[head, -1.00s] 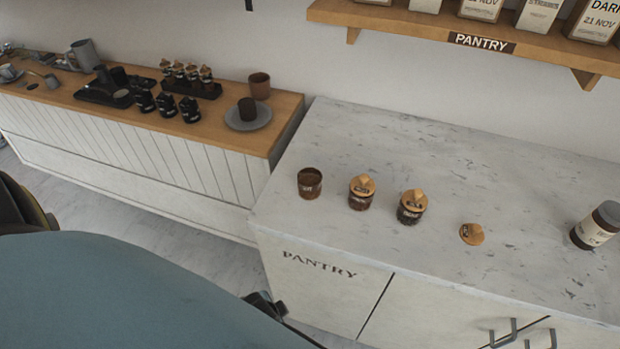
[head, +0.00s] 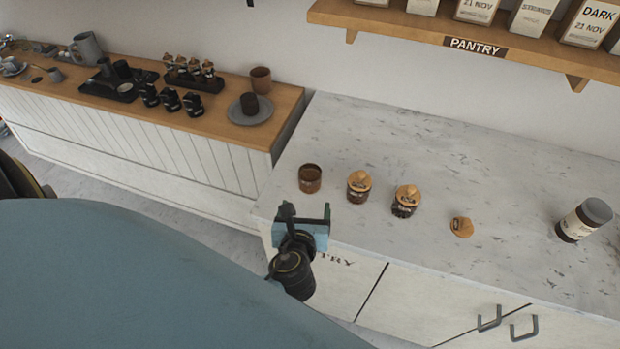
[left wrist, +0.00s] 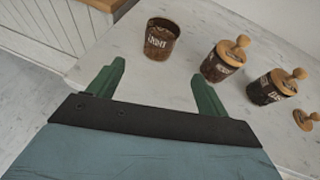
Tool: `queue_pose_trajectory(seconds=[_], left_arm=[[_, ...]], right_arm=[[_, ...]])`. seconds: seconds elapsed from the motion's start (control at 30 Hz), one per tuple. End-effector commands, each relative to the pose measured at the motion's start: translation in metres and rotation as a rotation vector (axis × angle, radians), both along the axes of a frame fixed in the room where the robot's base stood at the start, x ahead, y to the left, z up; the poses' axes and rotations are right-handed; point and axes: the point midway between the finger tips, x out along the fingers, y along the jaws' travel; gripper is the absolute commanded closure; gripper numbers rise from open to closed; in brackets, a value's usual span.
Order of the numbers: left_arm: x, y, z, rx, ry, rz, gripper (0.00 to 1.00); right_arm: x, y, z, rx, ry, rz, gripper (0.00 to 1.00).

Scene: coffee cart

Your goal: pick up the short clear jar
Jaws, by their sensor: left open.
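An open, lidless short jar (head: 310,179) with brown contents and a label stands upright on the left part of the marble counter. It also shows in the left wrist view (left wrist: 160,42), ahead of and between my fingertips. Two similar short jars with wooden knob lids, a middle one (head: 358,190) and a right one (head: 404,205), stand to its right. My left gripper (head: 303,213) is open and empty at the counter's front left edge, just in front of the lidless jar and apart from it. Its green fingers (left wrist: 157,71) point toward that jar. My right gripper is out of view.
A pantry shelf (head: 420,28) hangs above. A wooden counter (head: 222,122) with coffee gear stands left.

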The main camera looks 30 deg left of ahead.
Motion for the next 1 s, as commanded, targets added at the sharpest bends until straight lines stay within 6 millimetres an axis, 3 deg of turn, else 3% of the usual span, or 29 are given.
queue_pose_trajectory(seconds=[0.4, 0.67, 1.0], left_arm=[[0.058, 0.027, -0.025, 0.034, 0.005, -0.018, 0.22], [0.073, 0.035, -0.033, 0.034, 0.006, -0.018, 0.22], [0.106, 0.055, -0.052, 0.032, 0.005, -0.017, 0.22]], right_arm=[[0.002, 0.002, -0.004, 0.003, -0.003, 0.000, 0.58], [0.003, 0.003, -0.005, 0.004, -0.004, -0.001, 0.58], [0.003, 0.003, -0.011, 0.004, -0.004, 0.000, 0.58]])
